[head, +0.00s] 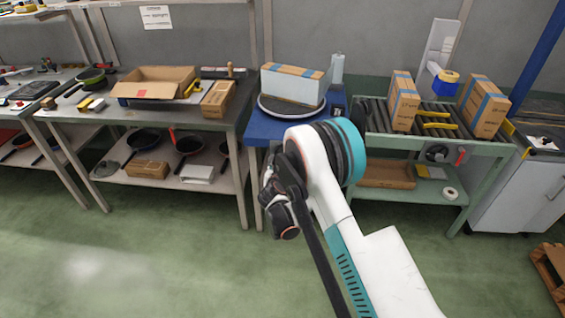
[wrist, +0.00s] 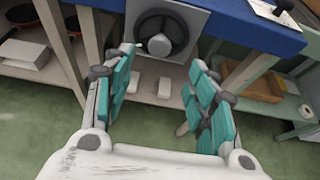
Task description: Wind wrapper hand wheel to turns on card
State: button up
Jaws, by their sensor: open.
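The grey hand wheel (wrist: 163,36) is on a light square panel under the blue wrapper table (wrist: 232,20). It has dark spokes and a small pale knob at its lower left. My gripper (wrist: 163,57) is open and empty, its teal-padded fingers either side of the wheel's lower part in the picture, apparently short of it. In the head view, my arm hides the wheel and the gripper's fingers are unclear. A taped box (head: 292,86) stands on the round turntable (head: 268,108). A white card (wrist: 274,12) lies on the blue top; its writing is unreadable.
A film roll (head: 337,68) stands behind the turntable. The roller conveyor (head: 375,118) on the right carries two boxes (head: 403,102) (head: 483,106). A workbench (head: 60,112) with pans and an open carton (head: 152,84) stands left. The green floor in front is clear.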

jog(key=b+x, duration=0.3)
jog(key=x, duration=0.8)
jog(key=c, duration=1)
